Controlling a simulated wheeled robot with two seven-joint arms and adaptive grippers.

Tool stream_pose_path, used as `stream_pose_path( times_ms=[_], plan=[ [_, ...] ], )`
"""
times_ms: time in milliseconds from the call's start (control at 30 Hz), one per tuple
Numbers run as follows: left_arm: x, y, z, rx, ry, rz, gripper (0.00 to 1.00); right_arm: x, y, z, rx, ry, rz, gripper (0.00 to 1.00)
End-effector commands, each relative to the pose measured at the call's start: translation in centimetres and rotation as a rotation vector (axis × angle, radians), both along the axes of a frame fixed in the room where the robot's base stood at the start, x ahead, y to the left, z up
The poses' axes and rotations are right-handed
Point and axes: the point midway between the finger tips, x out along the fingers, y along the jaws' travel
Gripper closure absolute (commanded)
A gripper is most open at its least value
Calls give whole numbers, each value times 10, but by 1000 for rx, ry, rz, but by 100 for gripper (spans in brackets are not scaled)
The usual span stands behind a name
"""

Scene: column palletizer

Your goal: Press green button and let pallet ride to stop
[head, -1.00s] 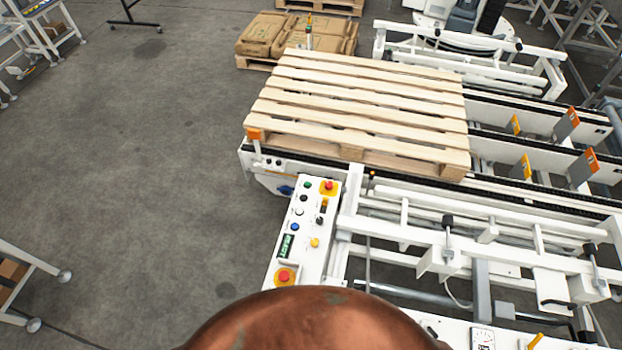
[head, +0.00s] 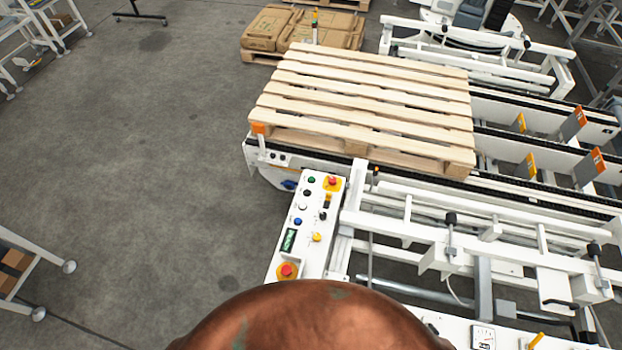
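The wooden pallet (head: 370,100) lies flat on the white chain conveyor (head: 490,188), at its left end. A white control panel (head: 313,215) stands in front of the conveyor. The green button (head: 311,180) is at the panel's far left corner, beside a red mushroom button (head: 332,182) on yellow. A second red mushroom button (head: 287,271) sits at the near end, below a small lit green display (head: 289,240). Neither of my grippers shows in the head view, and nothing touches the panel's buttons.
Orange-tipped stop plates (head: 579,122) stand along the conveyor to the right of the pallet. Brown sacks on another pallet (head: 300,30) lie behind. A white frame with bars and clamps (head: 450,240) fills the near right. The grey floor (head: 130,170) at left is open.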

Motion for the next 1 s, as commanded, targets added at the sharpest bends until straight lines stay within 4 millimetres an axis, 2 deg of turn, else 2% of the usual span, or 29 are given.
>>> stream_pose_path(
  times_ms=[133, 1000],
  plan=[
    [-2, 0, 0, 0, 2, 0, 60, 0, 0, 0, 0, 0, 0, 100],
    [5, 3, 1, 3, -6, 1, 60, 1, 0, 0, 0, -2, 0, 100]
  ],
)
